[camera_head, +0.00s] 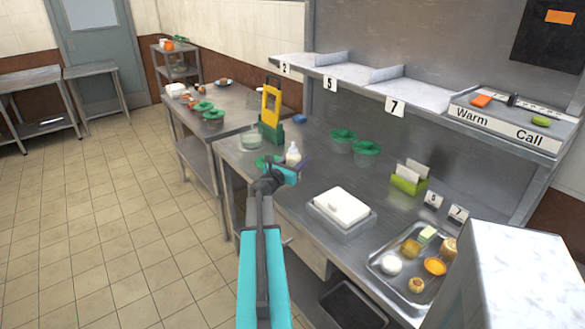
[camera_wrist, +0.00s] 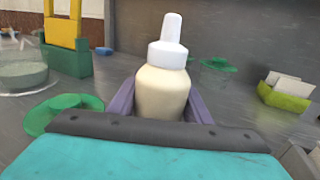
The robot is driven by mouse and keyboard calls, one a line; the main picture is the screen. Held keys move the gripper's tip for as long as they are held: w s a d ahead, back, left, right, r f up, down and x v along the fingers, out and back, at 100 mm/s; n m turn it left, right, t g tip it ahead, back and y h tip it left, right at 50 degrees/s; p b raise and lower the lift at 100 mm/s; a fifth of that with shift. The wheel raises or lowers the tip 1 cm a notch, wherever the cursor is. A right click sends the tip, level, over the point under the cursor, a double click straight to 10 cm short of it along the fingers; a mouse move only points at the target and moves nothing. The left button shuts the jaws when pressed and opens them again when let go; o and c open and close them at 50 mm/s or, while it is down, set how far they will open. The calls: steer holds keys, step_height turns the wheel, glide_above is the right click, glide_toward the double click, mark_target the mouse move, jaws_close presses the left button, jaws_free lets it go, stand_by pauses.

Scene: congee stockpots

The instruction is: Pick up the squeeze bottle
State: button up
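The squeeze bottle (camera_head: 293,155) is cream-coloured with a white cap and nozzle. It stands upright on the steel counter in the head view. In the wrist view the bottle (camera_wrist: 163,90) is in the centre, straight ahead of my gripper. My gripper (camera_head: 291,168) is low over the counter at the near side of the bottle. Its purple fingers (camera_wrist: 162,104) are spread, one on each side of the bottle's body. I see no clear grip on the bottle; its lower part is hidden behind the gripper's grey edge.
A green-lidded container (camera_wrist: 65,112) is close on the left, with a glass bowl (camera_head: 250,140) and a yellow-green stand (camera_head: 271,108) beyond. Green-lidded pots (camera_head: 342,138) are behind. A white-lidded box (camera_head: 341,206) and food tray (camera_head: 378,266) are to the right.

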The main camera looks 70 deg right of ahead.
steer(key=shift+r, duration=0.15)
steer(key=shift+c, duration=0.2)
steer(key=r+b+v, duration=0.2)
steer(key=r+v, duration=0.1)
steer(key=v, duration=1.5)
steer(key=shift+b, duration=0.4)
steer(key=shift+r, duration=0.1)
